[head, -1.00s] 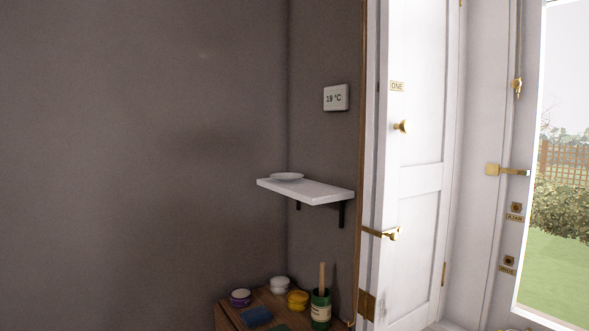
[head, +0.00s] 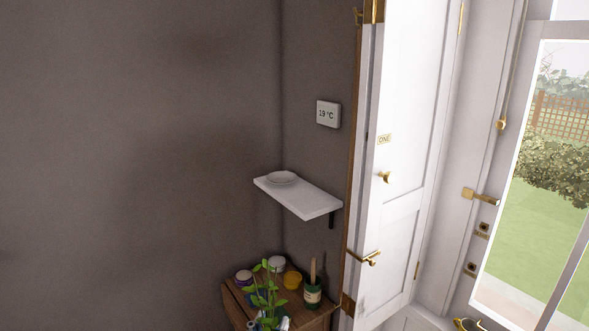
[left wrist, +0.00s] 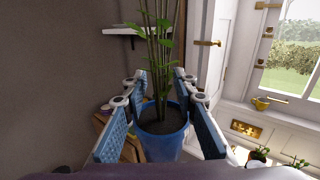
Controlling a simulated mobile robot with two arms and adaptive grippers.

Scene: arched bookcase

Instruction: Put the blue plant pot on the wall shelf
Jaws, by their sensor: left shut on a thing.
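The blue plant pot (left wrist: 163,143), with dark soil and tall green stems, is upright between the blue pads of my left gripper (left wrist: 158,97), which is shut on it. In the head view the plant's leaves (head: 267,290) rise at the bottom edge, and little of the left gripper (head: 270,323) shows below them. The shelf also shows in the left wrist view (left wrist: 122,30). My right gripper is not in view.
A wooden cabinet (head: 236,303) below the shelf bears a purple-lidded jar (head: 243,277), a white jar (head: 277,263), a yellow jar (head: 292,279) and a green pot with a wooden handle (head: 312,292). A white door (head: 395,215) stands right of the shelf. The shelf's near part is bare.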

